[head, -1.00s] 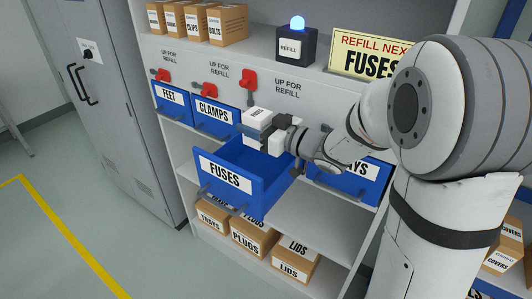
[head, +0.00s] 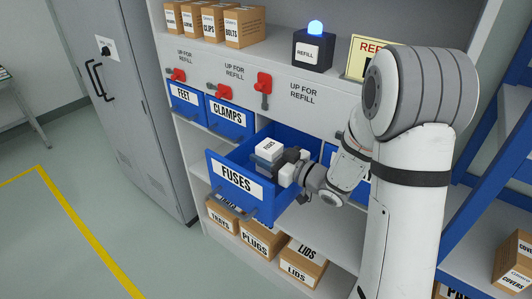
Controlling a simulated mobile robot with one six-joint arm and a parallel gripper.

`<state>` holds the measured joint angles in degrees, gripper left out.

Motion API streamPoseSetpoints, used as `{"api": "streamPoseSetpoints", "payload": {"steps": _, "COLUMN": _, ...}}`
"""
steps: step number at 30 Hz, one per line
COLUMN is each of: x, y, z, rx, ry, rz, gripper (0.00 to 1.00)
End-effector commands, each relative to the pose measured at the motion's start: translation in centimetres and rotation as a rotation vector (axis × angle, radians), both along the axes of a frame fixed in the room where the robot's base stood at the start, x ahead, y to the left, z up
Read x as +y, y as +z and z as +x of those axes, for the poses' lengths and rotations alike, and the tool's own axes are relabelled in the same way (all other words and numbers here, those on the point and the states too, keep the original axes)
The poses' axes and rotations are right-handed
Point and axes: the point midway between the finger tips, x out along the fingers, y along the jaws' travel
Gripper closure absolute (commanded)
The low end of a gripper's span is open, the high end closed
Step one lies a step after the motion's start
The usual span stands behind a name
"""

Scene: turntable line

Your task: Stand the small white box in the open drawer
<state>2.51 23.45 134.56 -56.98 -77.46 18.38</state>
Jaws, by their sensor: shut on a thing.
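The small white box (head: 268,147) is upright in my gripper (head: 271,161), with a dark label on its top part. My gripper is shut on it from the right, with its fingers across the lower part of the box. Box and gripper are inside the outline of the open blue FUSES drawer (head: 213,163), towards its right side. The box's base is hidden by the fingers and the drawer front, so I cannot tell whether it touches the drawer floor.
Shut blue drawers marked FEET (head: 184,98) and CLAMPS (head: 228,117) are to the left. Red levers (head: 263,83) stick out above. A black REFILL box (head: 312,51) with a lit blue lamp stands on the shelf. Cartons marked PLUGS (head: 261,237) and LIDS (head: 302,262) lie below.

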Motion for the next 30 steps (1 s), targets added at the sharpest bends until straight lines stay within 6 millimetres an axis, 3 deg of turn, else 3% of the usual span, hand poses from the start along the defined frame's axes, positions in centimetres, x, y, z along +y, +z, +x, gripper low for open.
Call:
{"api": "streamPoseSetpoints", "payload": {"steps": 23, "x": -0.1, "y": -1.1, "z": 0.0, "rx": -0.002, "ry": -0.003, "rz": 0.000, "gripper": 0.78}}
{"api": "streamPoseSetpoints", "payload": {"steps": 24, "x": -0.2, "y": -1.1, "z": 0.0, "rx": -0.002, "ry": -0.003, "rz": -0.001, "gripper": 0.50}}
{"api": "streamPoseSetpoints", "payload": {"steps": 30, "x": -0.2, "y": -1.1, "z": 0.0, "rx": -0.001, "ry": -0.003, "rz": -0.001, "gripper": 0.34}}
